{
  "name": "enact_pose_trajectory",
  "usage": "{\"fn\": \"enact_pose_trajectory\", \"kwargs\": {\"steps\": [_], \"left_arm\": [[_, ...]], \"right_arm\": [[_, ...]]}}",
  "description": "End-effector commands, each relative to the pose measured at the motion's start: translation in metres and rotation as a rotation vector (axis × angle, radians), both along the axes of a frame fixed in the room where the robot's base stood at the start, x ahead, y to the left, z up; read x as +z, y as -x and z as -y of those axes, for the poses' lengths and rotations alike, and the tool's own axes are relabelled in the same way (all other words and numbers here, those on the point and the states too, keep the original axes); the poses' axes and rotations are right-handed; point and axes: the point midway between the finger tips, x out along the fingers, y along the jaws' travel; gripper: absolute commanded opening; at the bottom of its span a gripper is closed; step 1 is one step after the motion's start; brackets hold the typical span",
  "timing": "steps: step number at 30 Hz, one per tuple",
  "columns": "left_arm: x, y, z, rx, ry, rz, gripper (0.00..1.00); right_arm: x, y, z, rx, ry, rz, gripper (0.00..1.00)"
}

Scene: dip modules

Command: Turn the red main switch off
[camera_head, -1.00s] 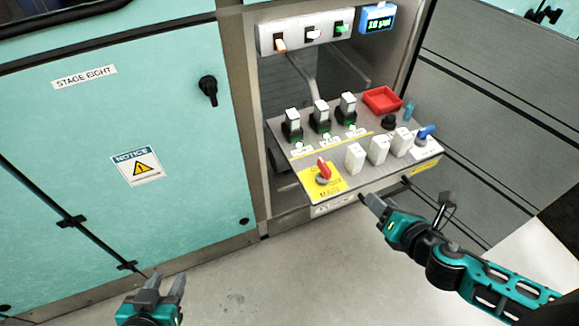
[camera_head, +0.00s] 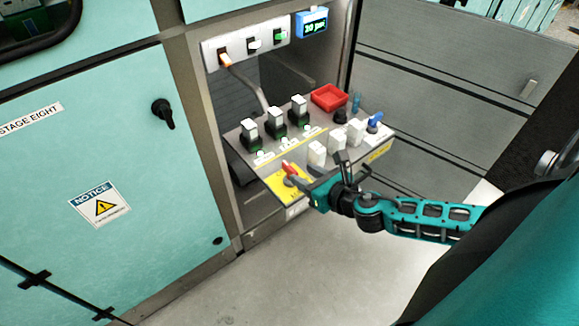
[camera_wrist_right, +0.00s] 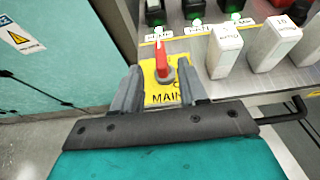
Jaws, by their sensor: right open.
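The red main switch (camera_head: 289,169) is a rotary knob with a red handle on a yellow plate (camera_head: 274,184) at the front left corner of the grey panel. In the right wrist view the red handle (camera_wrist_right: 160,58) points away from me, and part of the word MAIN shows below it. My right gripper (camera_head: 306,184) is at the panel's front edge, close to the switch. In the right wrist view its open fingers (camera_wrist_right: 159,92) stand to the left and right of the switch base. I cannot tell whether they touch it. My left gripper is out of view.
White blocks (camera_head: 336,141) stand just right of the switch, with black-based modules (camera_head: 273,124) behind. A red tray (camera_head: 329,97), a black knob (camera_head: 340,117) and a blue-handled switch (camera_head: 375,120) are farther right. A teal cabinet door (camera_head: 90,130) is at left.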

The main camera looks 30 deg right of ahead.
Motion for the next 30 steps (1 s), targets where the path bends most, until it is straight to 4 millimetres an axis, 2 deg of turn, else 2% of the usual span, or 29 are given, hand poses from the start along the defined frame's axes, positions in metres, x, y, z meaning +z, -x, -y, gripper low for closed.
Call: {"fn": "enact_pose_trajectory", "kwargs": {"steps": [6, 12, 18, 25, 30], "left_arm": [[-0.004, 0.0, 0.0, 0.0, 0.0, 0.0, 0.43], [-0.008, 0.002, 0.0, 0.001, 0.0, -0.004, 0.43], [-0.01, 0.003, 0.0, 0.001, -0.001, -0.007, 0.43], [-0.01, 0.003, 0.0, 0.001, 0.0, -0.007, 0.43], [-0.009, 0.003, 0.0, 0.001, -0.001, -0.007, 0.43]], "right_arm": [[-0.015, -0.035, -0.003, -0.003, -0.001, 0.002, 0.43], [-0.024, -0.057, -0.004, -0.001, -0.001, 0.0, 0.43], [-0.028, -0.065, -0.005, 0.0, -0.001, -0.002, 0.43], [-0.028, -0.065, -0.005, 0.0, -0.001, -0.002, 0.43], [-0.028, -0.065, -0.005, 0.0, -0.001, -0.001, 0.28]]}}
